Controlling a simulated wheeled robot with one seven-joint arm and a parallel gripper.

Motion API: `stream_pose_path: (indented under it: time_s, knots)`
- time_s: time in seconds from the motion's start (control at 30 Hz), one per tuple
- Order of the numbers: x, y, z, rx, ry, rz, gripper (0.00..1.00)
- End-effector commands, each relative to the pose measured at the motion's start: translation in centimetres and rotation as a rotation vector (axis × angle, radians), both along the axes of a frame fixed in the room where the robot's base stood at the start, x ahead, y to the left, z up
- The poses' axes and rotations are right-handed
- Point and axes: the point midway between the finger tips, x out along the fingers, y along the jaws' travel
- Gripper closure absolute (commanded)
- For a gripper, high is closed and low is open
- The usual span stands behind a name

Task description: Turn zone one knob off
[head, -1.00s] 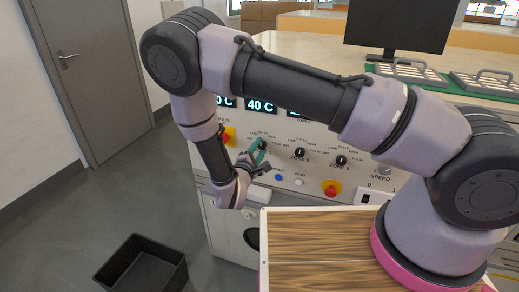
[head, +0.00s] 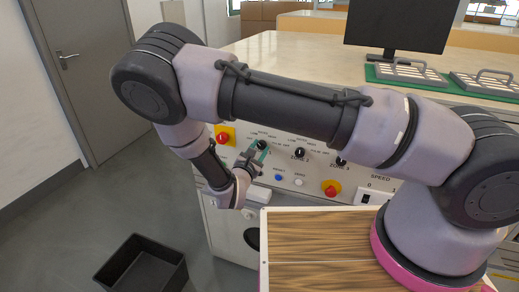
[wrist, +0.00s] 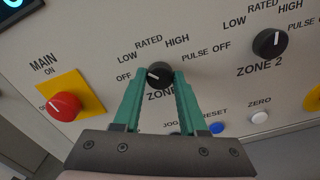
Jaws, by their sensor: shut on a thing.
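The zone one knob (wrist: 159,74) is black and round with a white pointer mark, on the light grey control panel (wrist: 215,85). The mark points left, toward the OFF label (wrist: 123,77). My gripper (wrist: 158,77) has its green fingers on the left and right sides of this knob, shut on it. The fingers cover part of the ZONE lettering below. In the head view my gripper (head: 259,151) is at the same knob (head: 262,145), the leftmost of the zone knobs.
The red main knob on a yellow plate (wrist: 65,105) is close on the left. The zone 2 knob (wrist: 270,43) is to the right. A blue button (wrist: 217,128) and a white button (wrist: 259,117) sit below. A black bin (head: 140,266) stands on the floor.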

Motion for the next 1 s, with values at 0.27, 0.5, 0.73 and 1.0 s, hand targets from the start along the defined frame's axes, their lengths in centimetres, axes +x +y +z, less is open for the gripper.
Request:
stream_pose_path:
  time_s: [0.27, 0.5, 0.73, 1.0]
  knots:
    - [-0.05, 0.06, 0.01, -0.242, 0.087, 0.001, 1.00]
    - [-0.05, 0.06, -0.03, -0.423, 0.153, 0.001, 1.00]
    - [-0.03, 0.03, -0.04, -0.540, 0.196, 0.000, 1.00]
    - [-0.05, 0.05, -0.05, -0.604, 0.221, 0.001, 1.00]
